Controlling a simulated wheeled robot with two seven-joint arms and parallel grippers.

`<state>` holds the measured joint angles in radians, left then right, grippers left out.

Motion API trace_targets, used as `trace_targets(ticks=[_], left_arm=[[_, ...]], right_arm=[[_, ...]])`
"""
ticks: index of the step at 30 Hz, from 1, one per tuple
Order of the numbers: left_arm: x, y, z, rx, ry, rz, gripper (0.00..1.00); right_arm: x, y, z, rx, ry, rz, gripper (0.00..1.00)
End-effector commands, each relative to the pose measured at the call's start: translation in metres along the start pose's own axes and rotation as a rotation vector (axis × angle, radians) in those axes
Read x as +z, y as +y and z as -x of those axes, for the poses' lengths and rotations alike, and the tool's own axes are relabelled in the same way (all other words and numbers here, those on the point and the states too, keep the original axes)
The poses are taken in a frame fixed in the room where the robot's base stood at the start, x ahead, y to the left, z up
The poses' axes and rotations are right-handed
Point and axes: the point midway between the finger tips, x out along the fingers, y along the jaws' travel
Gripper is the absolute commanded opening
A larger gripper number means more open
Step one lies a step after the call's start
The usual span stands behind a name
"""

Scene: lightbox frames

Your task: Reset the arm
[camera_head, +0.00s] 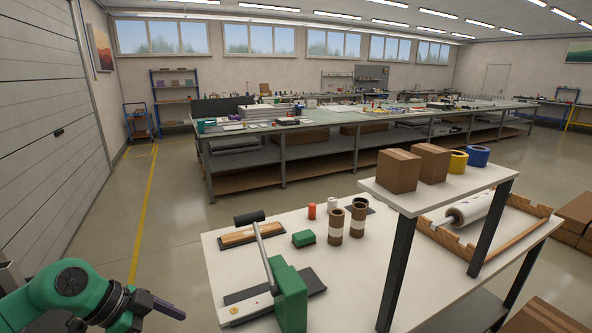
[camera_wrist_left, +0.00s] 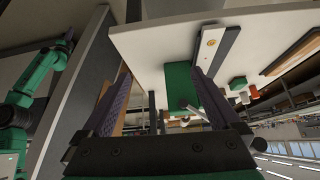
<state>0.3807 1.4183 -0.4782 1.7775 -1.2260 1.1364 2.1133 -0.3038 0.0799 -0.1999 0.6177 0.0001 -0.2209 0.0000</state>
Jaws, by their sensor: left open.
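My left gripper (camera_head: 160,303) is at the lower left in the head view, beside the left edge of the white packing table (camera_head: 225,265) and apart from it. In the left wrist view its two fingers (camera_wrist_left: 160,75) are spread wide with nothing held between them. A green arm of mine shows at the left of that view, with a small dark right gripper (camera_wrist_left: 70,36) at its end. Its jaws are too small to read, and it is not visible in the head view.
A green and white lever device (camera_head: 290,295) stands near the table's front left, close to my left gripper. Tape rolls (camera_head: 336,226), a green block (camera_head: 303,239) and a wooden-topped pad (camera_head: 238,237) lie behind. A raised shelf (camera_head: 447,192) carries boxes. Floor left of the table is clear.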

Motion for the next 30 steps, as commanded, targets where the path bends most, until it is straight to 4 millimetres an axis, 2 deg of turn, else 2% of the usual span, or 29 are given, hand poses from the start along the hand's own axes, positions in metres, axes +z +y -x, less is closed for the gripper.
trace_targets(ticks=[3,7,11,14,17,18,20,21,23,24,26,27,29,30], left_arm=[[-0.015,-0.017,-0.014,-0.021,0.150,-0.015,0.97],[-0.025,-0.047,-0.028,-0.096,0.338,-0.010,0.97],[-0.012,-0.088,-0.048,-0.245,0.508,0.049,0.97],[0.027,-0.119,-0.072,-0.408,0.573,0.144,0.97],[0.090,-0.134,-0.108,-0.566,0.545,0.272,0.97],[0.121,-0.133,-0.125,-0.621,0.507,0.331,0.97],[0.170,-0.122,-0.153,-0.685,0.426,0.417,0.97],[0.202,-0.110,-0.172,-0.713,0.363,0.471,0.97],[0.245,-0.084,-0.199,-0.735,0.263,0.546,0.97],[0.272,-0.063,-0.216,-0.738,0.194,0.591,0.97],[0.308,-0.026,-0.242,-0.726,0.088,0.653,0.97],[0.330,0.002,-0.258,-0.708,0.018,0.691,0.97],[0.357,0.046,-0.279,-0.670,-0.084,0.743,0.97],[0.373,0.079,-0.292,-0.635,-0.151,0.775,0.97]], right_arm=[[-0.011,0.001,0.000,0.002,0.019,0.000,0.00],[-0.013,0.002,0.000,0.003,0.022,0.001,0.00],[-0.011,0.002,0.000,0.002,0.018,0.000,0.00],[-0.005,0.001,0.000,0.001,0.010,0.000,0.00],[-0.001,0.000,0.000,0.000,0.003,0.000,0.00],[-0.001,0.000,0.000,0.000,0.002,0.000,0.00],[-0.001,0.000,0.000,0.000,0.002,0.000,0.00],[-0.001,0.000,0.000,0.000,0.002,0.000,0.00],[-0.002,0.000,0.000,0.000,0.003,0.000,0.00],[-0.002,0.000,0.000,0.000,0.004,0.000,0.00],[-0.003,0.000,0.000,0.001,0.004,0.000,0.00],[-0.003,0.000,0.000,0.001,0.004,0.000,0.00],[-0.003,0.000,0.000,0.001,0.004,0.000,0.00],[-0.003,0.000,0.000,0.001,0.004,0.000,0.00]])
